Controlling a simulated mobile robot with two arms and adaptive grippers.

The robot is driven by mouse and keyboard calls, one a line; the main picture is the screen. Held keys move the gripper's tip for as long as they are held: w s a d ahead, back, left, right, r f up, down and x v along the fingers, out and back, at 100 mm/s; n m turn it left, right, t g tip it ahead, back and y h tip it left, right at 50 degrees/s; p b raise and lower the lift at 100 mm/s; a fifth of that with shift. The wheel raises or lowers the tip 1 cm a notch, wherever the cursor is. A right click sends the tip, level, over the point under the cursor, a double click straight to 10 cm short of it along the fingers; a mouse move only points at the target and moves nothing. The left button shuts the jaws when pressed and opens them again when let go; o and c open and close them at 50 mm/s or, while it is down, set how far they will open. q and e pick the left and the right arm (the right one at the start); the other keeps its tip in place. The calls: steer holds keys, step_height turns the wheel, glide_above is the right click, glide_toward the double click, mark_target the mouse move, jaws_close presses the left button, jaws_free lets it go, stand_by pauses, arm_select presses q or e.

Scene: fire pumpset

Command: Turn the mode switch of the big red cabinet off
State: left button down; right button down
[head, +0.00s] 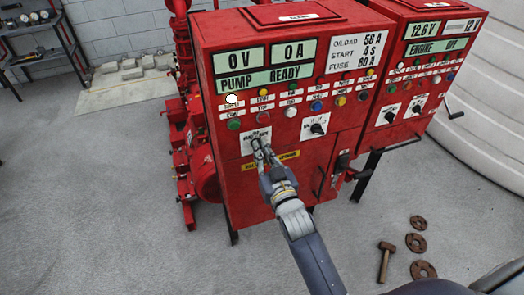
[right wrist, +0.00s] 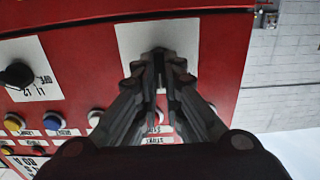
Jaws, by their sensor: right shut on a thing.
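The big red cabinet (head: 295,165) stands upright in the middle of the head view, its display reading PUMP READY. The mode switch sits on a white plate (head: 247,137) at the lower left of its front; the fingers hide the knob and most of the lettering. My right gripper (head: 260,146) reaches up to this plate from below, shut on the switch knob. In the right wrist view the fingertips (right wrist: 159,68) close in front of the white plate (right wrist: 180,32), and the knob's angle cannot be told. My left gripper is not in view.
A second black rotary switch (head: 317,127) is on the same cabinet, right of my gripper. Coloured buttons run above. A smaller red cabinet (head: 408,100) stands at right. A hammer (head: 386,260) and rusty discs (head: 416,242) lie on the floor. Red pump parts (head: 190,150) stand left.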

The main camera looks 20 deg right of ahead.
stand_by(0.3)
steer(key=c, duration=1.7)
jaws_free()
steer(key=s, duration=1.2)
steer(key=shift+d, duration=0.15)
